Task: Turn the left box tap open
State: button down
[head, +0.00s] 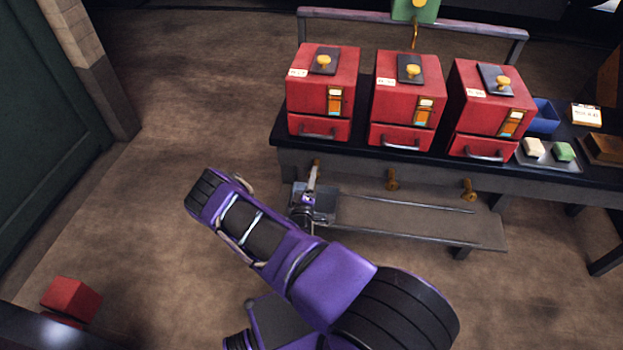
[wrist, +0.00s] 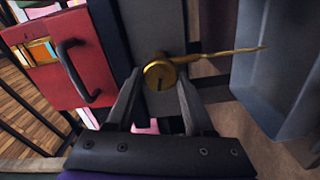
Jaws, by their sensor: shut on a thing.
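The left box tap (wrist: 158,76) is brass, with a round body and a thin lever reaching to the right in the wrist view. My gripper (wrist: 159,84) has one finger on each side of the round body and is shut on it. In the head view my gripper (head: 312,180) is at the bench front below the left red box (head: 320,80); only a bit of the brass shows there. The middle tap (head: 392,179) and right tap (head: 468,189) stick out from the bench front to the right.
Three red boxes with drawers stand on the dark bench (head: 400,165). A low grey shelf (head: 420,222) lies under the taps, close to my gripper. A red block (head: 70,298) is on the floor at lower left. The floor left of the bench is clear.

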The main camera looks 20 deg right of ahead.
jog(key=shift+n, duration=1.6)
jog(key=shift+c, duration=1.6)
grip_release()
jog(key=p+v, duration=0.1)
jog(key=v, duration=1.6)
jog(key=shift+s, duration=0.2)
jog(key=shift+a, duration=0.1)
